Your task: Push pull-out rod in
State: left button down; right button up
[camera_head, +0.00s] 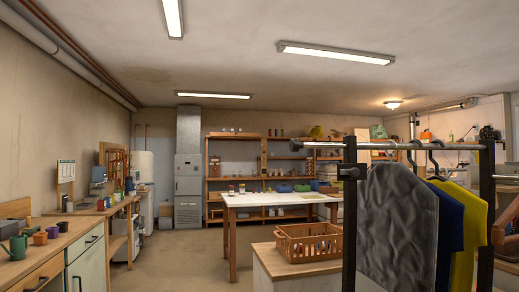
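A dark clothes rack stands at the right with two upright posts. A horizontal rod (400,146) runs across its top between the posts. A thinner rod end (324,145) sticks out to the left past the left post (350,230); it looks like the pull-out rod. A small dark clamp or knob (349,172) sits on the left post below the rod. Neither of my grippers is in view, so I cannot see where they are relative to the rod.
Grey, blue and yellow garments (397,230) hang on the rack. An orange-brown basket (309,243) sits on a counter (285,266) left of the rack. A white-topped table (275,200) stands behind. Workbenches (50,245) line the left wall. The floor (185,262) at centre-left is clear.

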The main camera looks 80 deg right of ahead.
aim_at(294, 145)
jog(key=z, duration=2.3)
jog(key=k, duration=0.45)
jog(key=u, duration=1.4)
jog(key=i, duration=1.1)
jog(key=z, duration=0.65)
